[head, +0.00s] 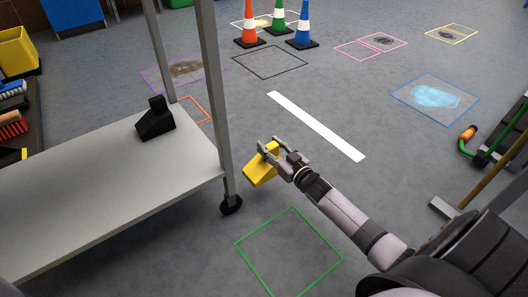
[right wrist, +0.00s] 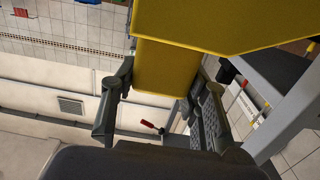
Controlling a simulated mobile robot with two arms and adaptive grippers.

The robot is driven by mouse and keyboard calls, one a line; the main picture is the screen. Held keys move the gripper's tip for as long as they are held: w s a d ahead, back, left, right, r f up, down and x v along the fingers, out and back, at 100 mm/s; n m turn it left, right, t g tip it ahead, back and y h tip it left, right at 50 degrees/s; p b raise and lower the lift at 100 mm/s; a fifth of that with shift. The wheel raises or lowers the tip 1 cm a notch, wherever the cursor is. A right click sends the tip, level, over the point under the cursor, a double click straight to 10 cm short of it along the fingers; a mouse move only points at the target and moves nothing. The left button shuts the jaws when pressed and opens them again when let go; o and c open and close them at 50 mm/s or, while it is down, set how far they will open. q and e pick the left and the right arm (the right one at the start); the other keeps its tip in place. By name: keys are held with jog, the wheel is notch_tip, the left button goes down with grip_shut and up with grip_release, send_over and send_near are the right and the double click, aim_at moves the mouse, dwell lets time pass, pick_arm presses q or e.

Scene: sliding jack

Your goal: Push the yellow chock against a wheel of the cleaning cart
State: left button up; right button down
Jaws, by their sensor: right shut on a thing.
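The yellow chock (head: 261,168) is near the cart's front right wheel, to its upper right in the head view, with a gap visible between them. My right gripper (head: 271,148) is shut on the yellow chock, which also fills the top of the right wrist view (right wrist: 165,68). I cannot tell whether the chock touches the floor. The cleaning cart (head: 95,200) has a pale shelf, grey posts and a black caster wheel (head: 231,204) at its near right corner. Its other wheels are hidden. My left gripper is not in view.
A black wedge-shaped block (head: 155,119) sits on the cart shelf. A green floor outline (head: 290,252) lies just below the chock, and a white strip (head: 316,126) lies beyond it. Orange, green and blue cones (head: 278,20) stand at the back. The floor between is mostly clear.

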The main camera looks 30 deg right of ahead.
notch_tip(320, 180, down, 9)
jog(key=b, duration=0.9)
jog(key=shift+f, duration=1.1)
jog(key=shift+s+a+f+p, duration=0.1)
jog(key=shift+a+p, duration=0.2)
jog(key=shift+a, duration=0.75)
jog(key=shift+s+a+f+p, duration=0.1)
jog(key=shift+a+p, duration=0.15)
jog(key=shift+a, duration=0.75)
jog(key=shift+a, duration=0.2)
jog(key=c, duration=0.8)
grip_release()
jog(key=shift+c, duration=0.2)
jog(key=shift+f, duration=0.1)
